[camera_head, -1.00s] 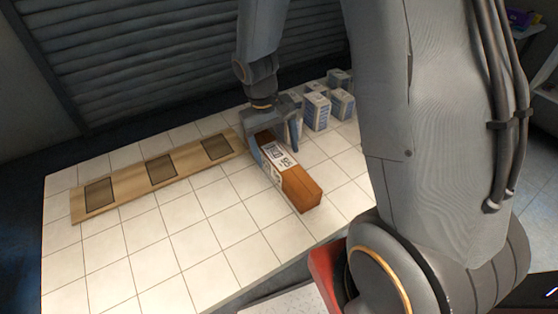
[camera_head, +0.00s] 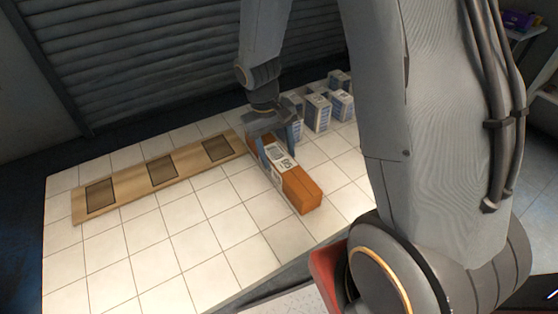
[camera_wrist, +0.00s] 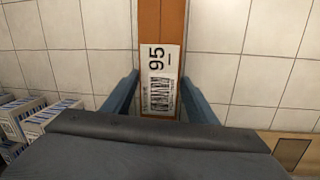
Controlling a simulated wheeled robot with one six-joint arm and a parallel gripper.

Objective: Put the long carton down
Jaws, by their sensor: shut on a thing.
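The long carton (camera_head: 299,187) is orange-brown with a white label marked "95" and a barcode. It lies over the tiled table, right of the wooden board, its near end pointing to the lower right. In the wrist view the carton (camera_wrist: 149,22) runs up the middle, label facing the camera. My gripper (camera_head: 276,150) is shut on the carton near its far end, one blue-grey finger on each side; the fingers also show in the wrist view (camera_wrist: 160,97). The underside is hidden, so I cannot tell whether the carton touches the tiles.
A wooden board (camera_head: 129,192) with three dark square recesses lies on the left of the tiled table (camera_head: 150,262). Several small white-and-blue boxes (camera_head: 318,112) stand behind the carton, to the right. The tiles at the front left are clear. A shuttered wall (camera_head: 170,60) is behind.

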